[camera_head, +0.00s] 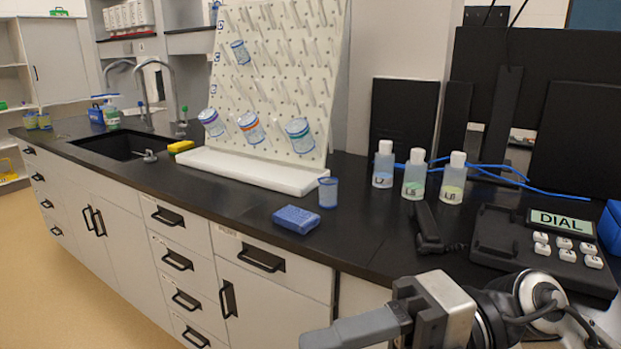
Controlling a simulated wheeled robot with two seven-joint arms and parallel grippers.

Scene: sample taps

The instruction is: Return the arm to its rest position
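My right arm comes in from the lower right, in front of the counter. Its gripper (318,338) points left at the bottom edge of the view, low beside the drawer fronts. I see one grey finger from the side, with nothing visible at it; the other finger is hidden or cut off, so its opening cannot be told. My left gripper is out of view.
The black counter (365,225) edge runs close behind my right arm. A desk phone (510,240) reading DIAL, a handset (429,228), three bottles (414,175), a blue box (296,219) and a small cup (328,192) stand on it. A peg rack (275,70) holds several cups.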

